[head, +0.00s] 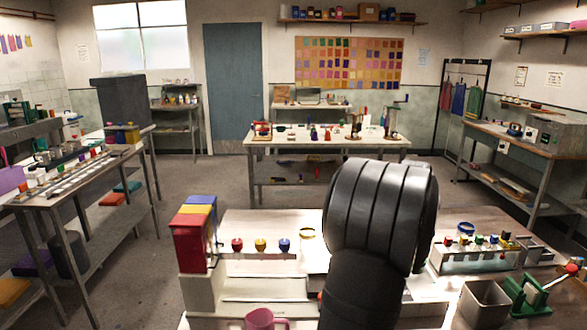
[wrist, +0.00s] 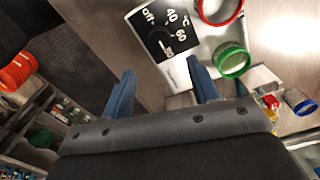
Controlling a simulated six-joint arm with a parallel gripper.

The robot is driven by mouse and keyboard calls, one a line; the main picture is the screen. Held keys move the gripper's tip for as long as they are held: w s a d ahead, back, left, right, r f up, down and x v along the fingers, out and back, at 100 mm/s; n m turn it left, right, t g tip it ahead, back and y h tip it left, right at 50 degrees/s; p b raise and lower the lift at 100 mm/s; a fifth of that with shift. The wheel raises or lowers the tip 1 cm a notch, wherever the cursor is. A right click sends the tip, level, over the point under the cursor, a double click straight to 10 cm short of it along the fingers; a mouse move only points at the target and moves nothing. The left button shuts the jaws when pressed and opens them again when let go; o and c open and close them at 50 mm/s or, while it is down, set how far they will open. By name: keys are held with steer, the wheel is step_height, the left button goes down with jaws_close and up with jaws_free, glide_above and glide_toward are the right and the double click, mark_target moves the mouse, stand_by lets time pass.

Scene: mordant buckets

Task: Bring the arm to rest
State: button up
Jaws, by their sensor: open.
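My gripper (wrist: 161,84) shows in the wrist view as two blue fingers held well apart, with nothing between them. Its fingers are over or near a black dial panel (wrist: 168,36) marked off, 40 and 60; I cannot tell the gap. A green-rimmed cup (wrist: 233,62) and a red-rimmed cup (wrist: 220,10) are right of the fingers. In the head view my black arm rises over the middle of the near bench (head: 240,220) and hides part of it. My gripper does not show in the head view.
A red, yellow and blue box group (head: 192,240) stands at the bench's left. A pink mug (head: 260,319) is at the front. A rack of small bottles (head: 472,262), a grey bin (head: 485,304) and a green device (head: 527,296) are at right. Open floor lies behind.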

step_height(320, 180, down, 10)
steer(key=shift+r, duration=0.1)
steer(key=shift+r, duration=0.1)
stand_by(0.4)
step_height(320, 180, up, 17)
step_height(320, 180, down, 17)
steer(key=shift+f, duration=0.15)
steer(key=n, duration=0.4)
steer(key=shift+w+n, duration=0.1)
steer(key=shift+n, duration=0.2)
steer(key=n, duration=0.4)
steer(key=shift+n, duration=0.3)
steer(key=n, duration=0.4)
steer(key=shift+w+a, duration=0.1)
steer(key=n, duration=0.4)
steer(key=shift+n, duration=0.3)
